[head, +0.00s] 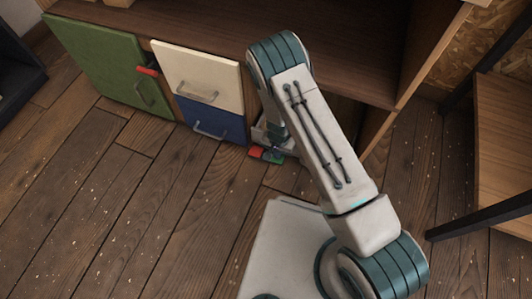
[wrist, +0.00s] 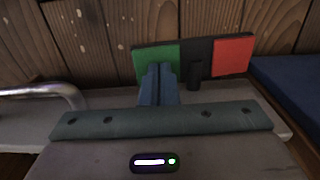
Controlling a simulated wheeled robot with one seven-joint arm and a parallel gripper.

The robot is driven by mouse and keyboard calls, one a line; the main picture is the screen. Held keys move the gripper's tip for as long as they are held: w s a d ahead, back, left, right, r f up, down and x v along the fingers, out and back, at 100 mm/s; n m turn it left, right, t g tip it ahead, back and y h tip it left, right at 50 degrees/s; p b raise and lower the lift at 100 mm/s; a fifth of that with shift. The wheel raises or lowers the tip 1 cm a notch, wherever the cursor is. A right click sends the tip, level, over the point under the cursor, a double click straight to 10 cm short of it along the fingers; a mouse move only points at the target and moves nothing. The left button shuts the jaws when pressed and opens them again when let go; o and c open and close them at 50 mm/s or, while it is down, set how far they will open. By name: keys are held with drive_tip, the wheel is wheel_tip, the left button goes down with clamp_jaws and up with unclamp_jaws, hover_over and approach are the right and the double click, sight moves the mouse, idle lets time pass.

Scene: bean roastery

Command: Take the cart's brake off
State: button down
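A dark plate with a green end and a red end (wrist: 232,57) is in the wrist view, and a short black peg (wrist: 195,76) stands out from its dark middle. The plate also shows small in the head view (head: 254,151), low near the floor beside the blue drawer. My gripper (wrist: 160,70) has its two blue-grey fingers together with nothing visible between them. The fingertips are in front of the green part, left of the peg and apart from it in the picture. Whether they touch the plate I cannot tell. In the head view my arm hides part of this area.
A wooden cabinet has a green door (head: 95,60) with a red tab (head: 147,71), a cream drawer (head: 200,72) and a blue drawer (head: 212,121). A metal handle (wrist: 62,90) is left of my gripper. A dark-framed shelf (head: 505,150) stands right. Plank floor is clear at left.

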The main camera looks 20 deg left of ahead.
drive_tip(key=shift+f+b, duration=0.35)
drive_tip(key=shift+f, duration=0.15)
drive_tip(key=shift+r+p, duration=2.8)
drive_tip(key=shift+r, duration=0.8)
